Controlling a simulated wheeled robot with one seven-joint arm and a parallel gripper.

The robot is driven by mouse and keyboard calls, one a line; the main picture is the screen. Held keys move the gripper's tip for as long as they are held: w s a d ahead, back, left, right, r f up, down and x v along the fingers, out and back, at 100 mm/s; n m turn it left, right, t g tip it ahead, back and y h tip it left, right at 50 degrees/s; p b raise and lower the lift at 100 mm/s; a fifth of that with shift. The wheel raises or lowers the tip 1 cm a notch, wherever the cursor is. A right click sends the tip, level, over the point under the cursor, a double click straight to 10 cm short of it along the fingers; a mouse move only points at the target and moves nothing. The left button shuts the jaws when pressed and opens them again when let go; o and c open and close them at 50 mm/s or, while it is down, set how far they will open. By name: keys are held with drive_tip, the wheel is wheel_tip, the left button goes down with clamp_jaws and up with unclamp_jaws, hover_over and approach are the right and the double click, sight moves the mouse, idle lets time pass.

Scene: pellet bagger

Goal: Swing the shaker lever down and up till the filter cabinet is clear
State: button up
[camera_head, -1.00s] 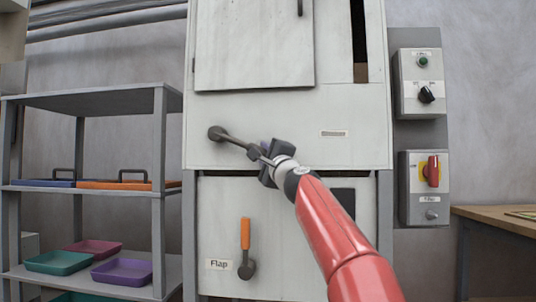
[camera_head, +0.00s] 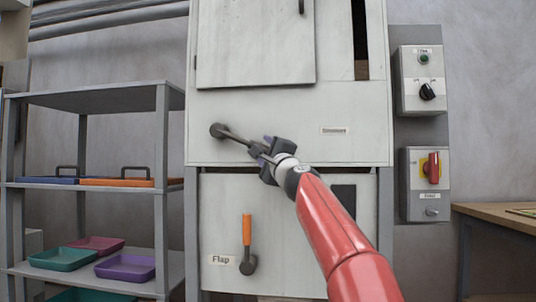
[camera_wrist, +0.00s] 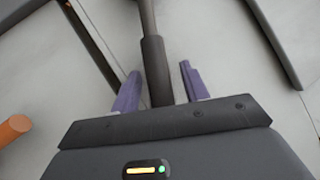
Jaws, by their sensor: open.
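The shaker lever (camera_head: 233,136) is a grey rod on a round dark pivot on the pale filter cabinet (camera_head: 290,138). It slopes down to the right toward my gripper (camera_head: 264,152). In the wrist view, the lever's dark handle (camera_wrist: 156,68) runs between the two purple fingers of my gripper (camera_wrist: 157,88), with a gap on each side. The fingers are open around the handle, not clamped on it. The handle's end is hidden by the gripper body.
Below is the flap lever (camera_head: 247,232) with an orange handle, beside a "Flap" label. A shelf rack (camera_head: 92,100) with trays stands at left. Switch boxes (camera_head: 421,80) hang at right, and a wooden table (camera_head: 497,217) stands at the right edge.

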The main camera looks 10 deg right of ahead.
drive_tip(key=v, duration=0.7)
drive_tip(key=shift+s+b, duration=0.35)
drive_tip(key=shift+b, duration=0.05)
drive_tip(key=shift+d+f, duration=0.1)
